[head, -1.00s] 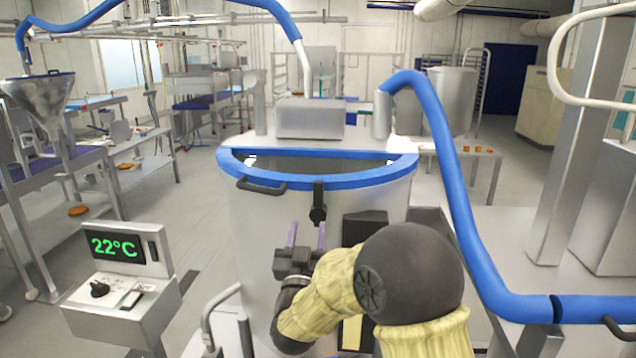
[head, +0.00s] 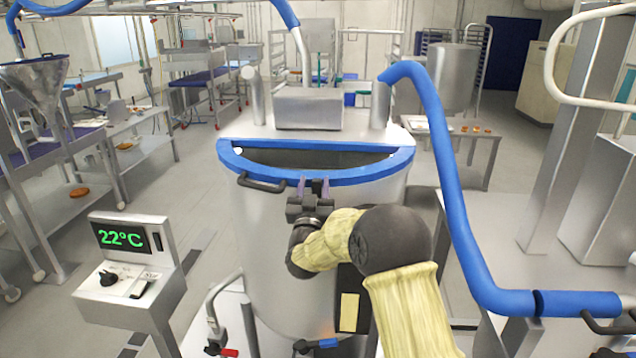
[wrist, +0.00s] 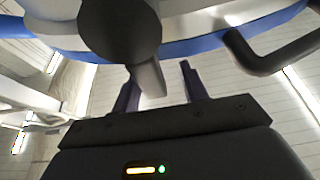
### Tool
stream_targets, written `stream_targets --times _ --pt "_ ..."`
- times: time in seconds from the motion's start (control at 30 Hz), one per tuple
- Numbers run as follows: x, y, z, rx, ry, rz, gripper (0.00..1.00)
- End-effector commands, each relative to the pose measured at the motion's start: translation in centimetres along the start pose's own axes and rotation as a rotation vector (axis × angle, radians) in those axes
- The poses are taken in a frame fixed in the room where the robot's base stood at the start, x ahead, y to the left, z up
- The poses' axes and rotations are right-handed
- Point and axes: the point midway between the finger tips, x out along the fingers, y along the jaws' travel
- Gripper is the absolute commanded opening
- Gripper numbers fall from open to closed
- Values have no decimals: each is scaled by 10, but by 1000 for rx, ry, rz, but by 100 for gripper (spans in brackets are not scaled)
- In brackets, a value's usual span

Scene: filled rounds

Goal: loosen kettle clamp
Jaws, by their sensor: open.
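The kettle (head: 265,240) is a large grey steel vessel with a blue rim (head: 245,163), in the middle of the head view. In the wrist view the clamp's dark round knob (wrist: 120,32) is large at the top, with a grey stem (wrist: 149,78) pointing down toward my fingers. My gripper (head: 314,183) is open just below the rim, and its purple fingers also show in the wrist view (wrist: 158,82). The stem's end appears near the gap between them; I cannot tell whether they touch.
A black handle (head: 262,185) sticks out left of my gripper. A control box reading 22°C (head: 122,237) stands at left. A thick blue hose (head: 450,180) runs down at right. A pipe with a red-handled valve (head: 229,352) is low at front left.

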Motion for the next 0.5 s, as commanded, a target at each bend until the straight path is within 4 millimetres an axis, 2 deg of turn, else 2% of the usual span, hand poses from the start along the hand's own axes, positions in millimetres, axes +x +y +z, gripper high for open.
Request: stream_targets --times 0.13,0.33,0.5 --pt "1 6 1 -3 1 8 42" --pt "2 8 1 -5 1 11 2" --pt "1 11 0 -4 1 7 0"
